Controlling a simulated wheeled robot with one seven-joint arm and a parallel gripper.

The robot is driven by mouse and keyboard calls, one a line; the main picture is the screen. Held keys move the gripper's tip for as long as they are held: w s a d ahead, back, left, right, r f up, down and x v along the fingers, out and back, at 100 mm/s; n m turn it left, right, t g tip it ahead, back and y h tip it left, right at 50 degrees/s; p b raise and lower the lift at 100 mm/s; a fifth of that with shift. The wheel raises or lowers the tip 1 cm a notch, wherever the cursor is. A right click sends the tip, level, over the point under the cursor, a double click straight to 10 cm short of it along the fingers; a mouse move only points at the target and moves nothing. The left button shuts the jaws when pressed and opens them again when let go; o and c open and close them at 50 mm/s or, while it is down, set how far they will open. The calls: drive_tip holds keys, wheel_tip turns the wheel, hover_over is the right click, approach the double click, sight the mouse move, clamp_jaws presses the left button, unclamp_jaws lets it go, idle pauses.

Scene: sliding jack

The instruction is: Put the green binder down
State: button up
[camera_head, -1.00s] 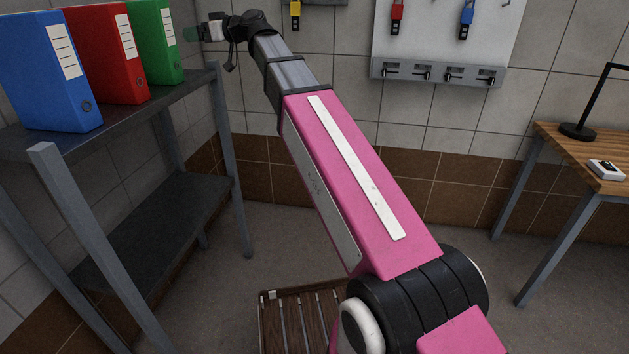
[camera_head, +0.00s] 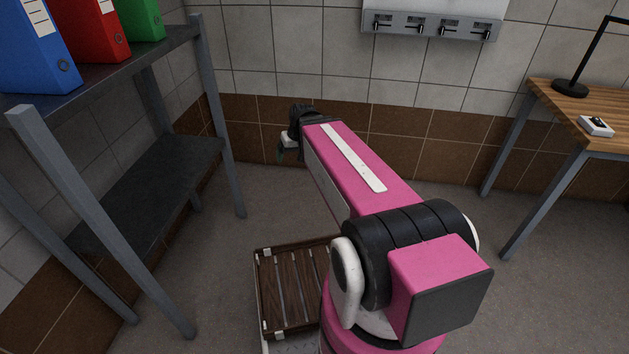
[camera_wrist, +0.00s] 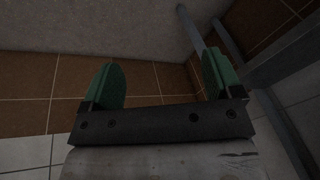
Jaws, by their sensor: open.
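The green binder (camera_head: 145,18) stands upright on the top board of the grey shelf (camera_head: 150,62) at the left, beside the red binder; its upper part is cut off by the frame. My gripper (camera_head: 283,152) is away from it, lower and to the right, in front of the tiled wall, mostly hidden by my arm. In the wrist view my gripper (camera_wrist: 163,82) shows two green finger pads wide apart, with nothing between them but floor and brown tiles. No binder shows in the wrist view.
A red binder (camera_head: 92,30) and a blue binder (camera_head: 35,55) stand on the same board. The lower shelf board (camera_head: 150,195) is bare. A wooden table (camera_head: 570,105) with a lamp stands at the right.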

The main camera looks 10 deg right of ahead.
drive_tip(key=s+d+f+m+g+h, duration=0.2)
drive_tip(key=s+d+f, duration=0.4)
drive_tip(key=s+f, duration=0.1)
drive_tip(key=shift+s+d+h, duration=0.2)
drive_tip(key=shift+s+h, duration=0.1)
drive_tip(key=shift+s, duration=0.1)
